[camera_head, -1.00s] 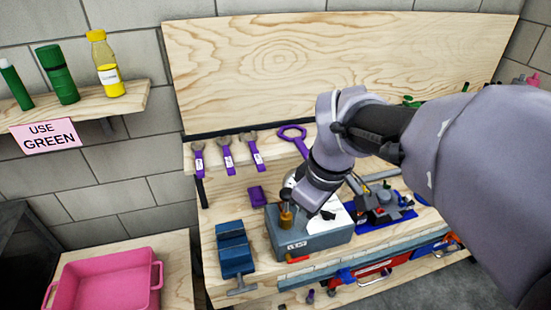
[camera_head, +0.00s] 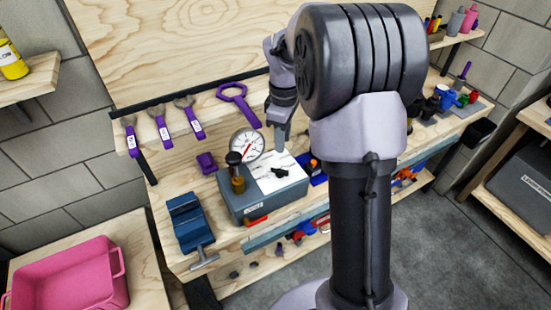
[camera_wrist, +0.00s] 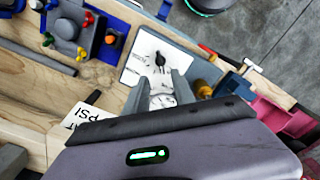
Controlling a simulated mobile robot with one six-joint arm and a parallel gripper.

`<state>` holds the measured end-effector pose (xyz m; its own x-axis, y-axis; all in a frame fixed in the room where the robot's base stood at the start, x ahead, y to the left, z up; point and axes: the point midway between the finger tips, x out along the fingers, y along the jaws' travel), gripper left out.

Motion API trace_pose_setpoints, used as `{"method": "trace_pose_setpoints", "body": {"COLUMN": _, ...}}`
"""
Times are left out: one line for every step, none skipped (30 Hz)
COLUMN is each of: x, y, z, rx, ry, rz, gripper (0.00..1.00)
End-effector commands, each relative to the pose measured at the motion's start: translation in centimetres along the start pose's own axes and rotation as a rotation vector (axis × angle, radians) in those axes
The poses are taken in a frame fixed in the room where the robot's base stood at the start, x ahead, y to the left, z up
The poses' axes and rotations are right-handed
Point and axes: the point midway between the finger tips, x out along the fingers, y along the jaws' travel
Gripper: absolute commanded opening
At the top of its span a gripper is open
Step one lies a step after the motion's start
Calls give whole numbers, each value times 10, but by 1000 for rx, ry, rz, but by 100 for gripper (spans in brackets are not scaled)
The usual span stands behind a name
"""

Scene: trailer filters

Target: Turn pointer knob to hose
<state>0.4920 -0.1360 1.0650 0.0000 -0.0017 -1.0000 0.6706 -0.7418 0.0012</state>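The black pointer knob (camera_head: 280,172) sits on a white plate (camera_head: 266,184) on top of a grey-blue box (camera_head: 285,198). In the wrist view the knob (camera_wrist: 160,60) stands just beyond the fingertips, with its narrow end toward the top-left. The plate's lettering is too small to read, so I cannot tell which mark is the hose. My gripper (camera_wrist: 160,82) is open and empty, its two grey fingers apart on either side below the knob and not visibly touching it. In the head view my gripper (camera_head: 281,138) is above the box's back edge.
A round gauge (camera_head: 247,145) and an amber cylinder (camera_head: 238,182) with a black top stand at the box's left. A blue vise (camera_head: 190,222) is further left. Purple wrenches (camera_head: 163,125) hang behind. A pink tray (camera_head: 75,275) stands at lower left.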

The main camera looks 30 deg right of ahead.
Motion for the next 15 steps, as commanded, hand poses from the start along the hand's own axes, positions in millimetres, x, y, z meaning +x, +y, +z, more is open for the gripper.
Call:
{"method": "trace_pose_setpoints", "body": {"x": 23, "y": -1, "z": 0, "rx": 1, "ry": -1, "rz": -4, "gripper": 31}}
{"method": "trace_pose_setpoints", "body": {"x": 33, "y": -1, "z": 0, "rx": 1, "ry": -1, "rz": -3, "gripper": 31}}
{"method": "trace_pose_setpoints", "body": {"x": 45, "y": -1, "z": 0, "rx": 1, "ry": -1, "rz": -3, "gripper": 31}}
{"method": "trace_pose_setpoints", "body": {"x": 54, "y": -1, "z": 0, "rx": 0, "ry": -2, "rz": -3, "gripper": 31}}
{"method": "trace_pose_setpoints", "body": {"x": 63, "y": -1, "z": 0, "rx": 0, "ry": -1, "rz": -2, "gripper": 31}}
{"method": "trace_pose_setpoints", "body": {"x": 74, "y": -1, "z": 0, "rx": 1, "ry": -1, "rz": -3, "gripper": 31}}
{"method": "trace_pose_setpoints", "body": {"x": 81, "y": -1, "z": 0, "rx": 1, "ry": 0, "rz": -2, "gripper": 31}}
{"method": "trace_pose_setpoints", "body": {"x": 88, "y": -1, "z": 0, "rx": 2, "ry": 0, "rz": -2, "gripper": 31}}
{"method": "trace_pose_setpoints", "body": {"x": 96, "y": -1, "z": 0, "rx": 1, "ry": 0, "rz": -1, "gripper": 31}}
{"method": "trace_pose_setpoints", "body": {"x": 102, "y": -1, "z": 0, "rx": 1, "ry": -1, "rz": -2, "gripper": 31}}
{"method": "trace_pose_setpoints", "body": {"x": 107, "y": -1, "z": 0, "rx": 1, "ry": 0, "rz": -2, "gripper": 31}}
{"method": "trace_pose_setpoints", "body": {"x": 112, "y": -1, "z": 0, "rx": 1, "ry": 0, "rz": -1, "gripper": 31}}
{"method": "trace_pose_setpoints", "body": {"x": 115, "y": -1, "z": 0, "rx": 1, "ry": 1, "rz": -1, "gripper": 31}}
{"method": "trace_pose_setpoints", "body": {"x": 117, "y": -1, "z": 0, "rx": 2, "ry": 1, "rz": 0, "gripper": 31}}
{"method": "trace_pose_setpoints", "body": {"x": 119, "y": -1, "z": 0, "rx": 2, "ry": 1, "rz": 0, "gripper": 31}}
